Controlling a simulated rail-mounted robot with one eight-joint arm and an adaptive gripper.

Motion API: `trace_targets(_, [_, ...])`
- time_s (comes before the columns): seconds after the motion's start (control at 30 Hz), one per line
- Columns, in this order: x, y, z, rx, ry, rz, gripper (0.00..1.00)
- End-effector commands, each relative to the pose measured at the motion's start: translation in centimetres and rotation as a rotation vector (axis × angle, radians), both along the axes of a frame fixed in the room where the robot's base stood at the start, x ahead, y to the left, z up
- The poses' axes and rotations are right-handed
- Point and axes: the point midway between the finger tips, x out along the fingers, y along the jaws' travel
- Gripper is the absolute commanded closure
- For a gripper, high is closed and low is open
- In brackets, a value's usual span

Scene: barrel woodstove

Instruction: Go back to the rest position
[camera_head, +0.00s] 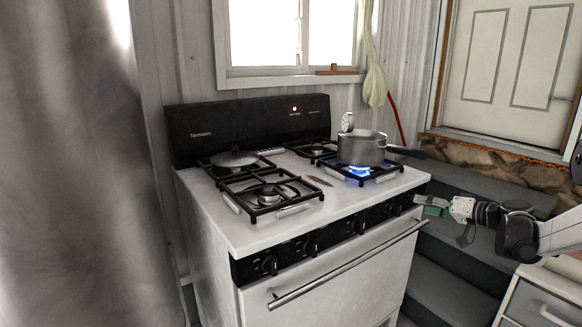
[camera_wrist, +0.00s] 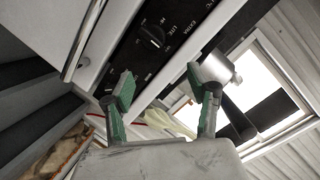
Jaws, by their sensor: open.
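My gripper (camera_head: 428,205) is at the right front corner of the white stove (camera_head: 235,225), beside the right end of its black knob panel. In the wrist view my gripper (camera_wrist: 165,92) has its two green-padded fingers spread wide with nothing between them. A black knob (camera_wrist: 150,37) on the panel lies beyond the fingertips, apart from them.
The oven door handle (camera_head: 345,265) juts out along the stove front. Dark grey steps (camera_head: 455,245) lie right of the stove. A white drawer cabinet (camera_head: 540,300) stands at the lower right, near my arm.

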Motion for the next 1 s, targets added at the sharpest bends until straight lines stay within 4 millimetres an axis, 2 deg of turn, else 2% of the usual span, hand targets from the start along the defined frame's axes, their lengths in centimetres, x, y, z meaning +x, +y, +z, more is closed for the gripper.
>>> trace_targets(0.03, [-0.8,1.7,0.8,-0.016,0.028,0.007,0.46])
trace_targets(0.2, [-3.5,6.4,2.3,-0.079,0.123,0.015,0.46])
trace_targets(0.5, [-10.1,13.4,4.1,-0.207,0.265,0.010,0.46])
trace_targets(0.8, [-18.2,18.4,4.4,-0.347,0.369,-0.012,0.46])
trace_targets(1.0, [-23.9,20.6,3.9,-0.447,0.417,-0.037,0.46])
